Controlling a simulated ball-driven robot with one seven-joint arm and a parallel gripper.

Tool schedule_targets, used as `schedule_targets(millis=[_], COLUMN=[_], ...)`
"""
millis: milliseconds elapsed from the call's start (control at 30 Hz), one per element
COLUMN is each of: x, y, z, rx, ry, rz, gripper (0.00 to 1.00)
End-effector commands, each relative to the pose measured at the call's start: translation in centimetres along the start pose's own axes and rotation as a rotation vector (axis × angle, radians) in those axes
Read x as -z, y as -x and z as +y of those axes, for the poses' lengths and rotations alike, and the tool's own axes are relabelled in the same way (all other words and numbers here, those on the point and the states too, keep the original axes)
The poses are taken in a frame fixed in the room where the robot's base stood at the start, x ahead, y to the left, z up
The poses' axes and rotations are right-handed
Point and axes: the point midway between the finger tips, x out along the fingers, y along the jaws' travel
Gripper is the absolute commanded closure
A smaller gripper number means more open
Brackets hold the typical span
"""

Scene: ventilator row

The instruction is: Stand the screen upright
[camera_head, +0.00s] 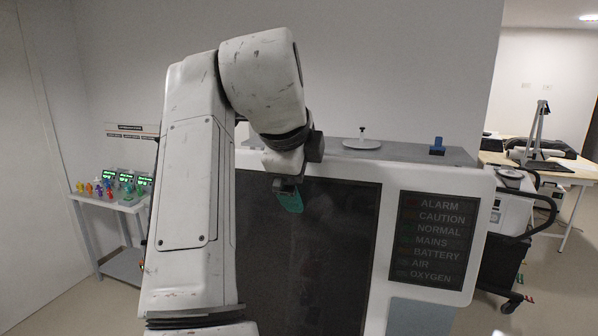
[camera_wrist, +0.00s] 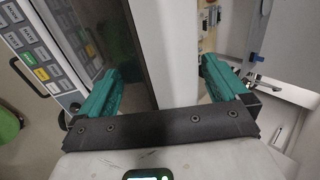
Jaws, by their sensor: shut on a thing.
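The screen (camera_head: 482,195) is a large white-framed panel with a dark display and a column of labels such as ALARM, CAUTION and NORMAL. It faces me in the head view, and I cannot tell its exact tilt. My gripper (camera_head: 289,195) is at its upper edge, left of the labels, with one teal finger showing in front of the dark display. In the wrist view, my gripper (camera_wrist: 161,88) has its teal fingers on either side of the screen's pale edge (camera_wrist: 167,50), shut on it. My arm hides the screen's left part.
A grey top surface behind the screen holds a white round stand (camera_head: 362,142) and a blue clip (camera_head: 437,146). A small table (camera_head: 125,205) with coloured parts and green displays is at left. A wooden desk (camera_head: 560,170) and a dark cart (camera_head: 503,262) are at right.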

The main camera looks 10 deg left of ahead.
Motion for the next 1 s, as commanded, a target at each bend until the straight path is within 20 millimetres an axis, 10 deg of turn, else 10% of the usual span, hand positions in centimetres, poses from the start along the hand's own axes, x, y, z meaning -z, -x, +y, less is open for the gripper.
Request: schedule_targets(millis=[167, 700, 1000], x=[0.0, 0.0, 0.0], y=[-0.7, 9.4, 11.1], z=[1.1, 0.2, 0.1], rx=[-0.033, -0.003, 0.001], ry=[0.007, 0.002, 0.0], rz=[0.006, 0.0, 0.0], gripper=[0.23, 0.23, 0.23])
